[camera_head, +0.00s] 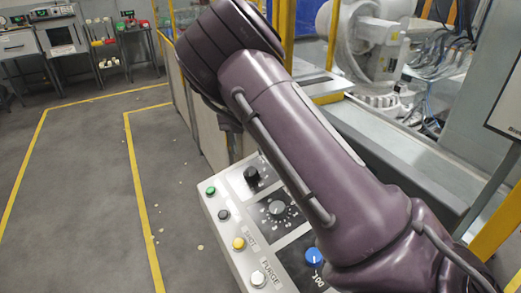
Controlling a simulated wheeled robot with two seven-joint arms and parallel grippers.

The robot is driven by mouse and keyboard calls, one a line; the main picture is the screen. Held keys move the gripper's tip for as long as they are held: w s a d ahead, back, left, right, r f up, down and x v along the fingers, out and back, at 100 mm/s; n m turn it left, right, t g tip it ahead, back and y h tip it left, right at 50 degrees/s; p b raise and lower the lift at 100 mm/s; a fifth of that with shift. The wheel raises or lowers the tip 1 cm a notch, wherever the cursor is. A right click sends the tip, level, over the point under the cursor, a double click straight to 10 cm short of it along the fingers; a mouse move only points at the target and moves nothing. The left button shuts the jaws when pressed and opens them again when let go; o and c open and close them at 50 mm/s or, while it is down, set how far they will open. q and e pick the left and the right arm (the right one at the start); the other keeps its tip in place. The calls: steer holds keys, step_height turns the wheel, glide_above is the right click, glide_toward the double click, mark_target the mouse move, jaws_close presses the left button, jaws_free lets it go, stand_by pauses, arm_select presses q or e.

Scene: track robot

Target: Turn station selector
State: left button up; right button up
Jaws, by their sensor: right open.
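A grey control panel (229,222) stands below my right arm, which crosses it from the lower right. I cannot tell which is the station selector; no such label is readable. My right gripper (230,122) is mostly hidden behind its arm, left of and beyond the black knob, apart from the knobs. It is open. My left gripper is out of view.
A yellow-framed machine cell with a white robot arm (367,45) stands behind. Open floor (80,200) with yellow lines lies left. A bench (60,40) stands far left.

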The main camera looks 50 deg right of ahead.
mark_target(250, 171)
steer(key=shift+s+a, duration=0.2)
steer(key=f, duration=0.1)
steer(key=s+a+f+p, duration=0.1)
steer(key=shift+s+a+f, duration=0.15)
steer(key=shift+a+f, duration=0.05)
steer(key=shift+f, duration=0.2)
steer(key=f, duration=0.2)
steer(key=shift+d+f+p, duration=0.35)
steer(key=shift+f, duration=0.05)
steer(key=shift+d+f, duration=0.25)
steer(key=shift+f, duration=0.3)
steer(key=shift+a, duration=0.1)
steer(key=shift+c, duration=1.3)
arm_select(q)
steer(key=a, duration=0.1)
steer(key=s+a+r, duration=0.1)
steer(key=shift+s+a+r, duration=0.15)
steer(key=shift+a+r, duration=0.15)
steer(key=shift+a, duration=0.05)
arm_select(e)
steer(key=c, duration=0.7)
